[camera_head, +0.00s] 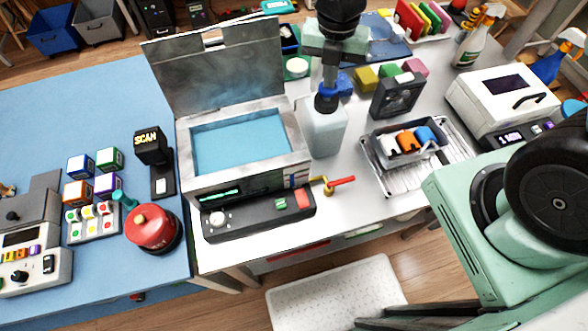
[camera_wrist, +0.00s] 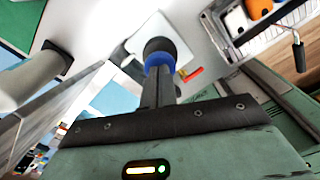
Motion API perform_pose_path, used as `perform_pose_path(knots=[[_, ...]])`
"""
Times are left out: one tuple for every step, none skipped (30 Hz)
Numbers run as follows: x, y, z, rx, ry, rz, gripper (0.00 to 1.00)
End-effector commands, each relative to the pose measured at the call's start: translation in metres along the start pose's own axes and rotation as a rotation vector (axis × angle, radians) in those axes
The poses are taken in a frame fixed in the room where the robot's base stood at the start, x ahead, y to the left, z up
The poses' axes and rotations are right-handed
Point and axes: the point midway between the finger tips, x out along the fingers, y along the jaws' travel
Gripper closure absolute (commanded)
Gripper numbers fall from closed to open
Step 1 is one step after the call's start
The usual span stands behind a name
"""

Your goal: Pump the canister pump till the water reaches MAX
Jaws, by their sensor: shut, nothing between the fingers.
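The canister pump (camera_head: 323,132) is a pale, squarish canister standing upright on the white bench, right of the open grey basin. It has a blue part (camera_head: 327,90) and a dark collar on top. My gripper (camera_head: 328,82) is above it, pointing down, shut and empty. Its fingertips are at the blue part and appear to touch it. In the wrist view the fingers end at the blue ring (camera_wrist: 158,59), with the dark collar (camera_wrist: 160,46) and pale canister beyond. The basin (camera_head: 290,165) holds light blue water (camera_head: 240,140). I cannot read a MAX mark or a canister level.
The basin's raised lid (camera_head: 215,70) stands left of my arm. A red-handled valve (camera_head: 340,181) projects in front. A red round button (camera_head: 152,225) is on the left.

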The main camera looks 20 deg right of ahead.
Motion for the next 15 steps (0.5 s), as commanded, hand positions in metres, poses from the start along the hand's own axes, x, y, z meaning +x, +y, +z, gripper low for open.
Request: perform_pose_path(knots=[[-0.008,-0.001,0.0,-0.001,0.002,-0.002,1.0],[-0.01,-0.001,-0.001,-0.001,0.002,-0.002,1.0],[-0.013,-0.001,-0.001,-0.002,0.002,-0.002,1.0],[-0.016,-0.001,-0.001,-0.002,0.002,-0.002,1.0],[-0.018,0.0,-0.001,-0.002,0.002,-0.002,1.0],[-0.021,-0.001,-0.001,-0.002,0.002,-0.002,1.0],[-0.023,-0.001,-0.001,-0.001,0.002,-0.002,1.0],[-0.025,-0.001,-0.001,-0.001,0.002,-0.002,1.0],[-0.028,-0.001,0.0,0.0,0.002,-0.002,1.0],[-0.031,-0.001,0.0,0.0,0.002,-0.002,1.0],[-0.033,-0.001,0.0,0.001,0.002,-0.001,1.0],[-0.036,-0.001,0.0,0.001,0.002,-0.001,1.0],[-0.038,-0.001,0.0,0.001,0.001,-0.001,1.0],[-0.041,-0.001,0.0,0.001,0.001,-0.001,1.0],[-0.044,-0.001,0.0,0.0,0.001,-0.001,1.0]])
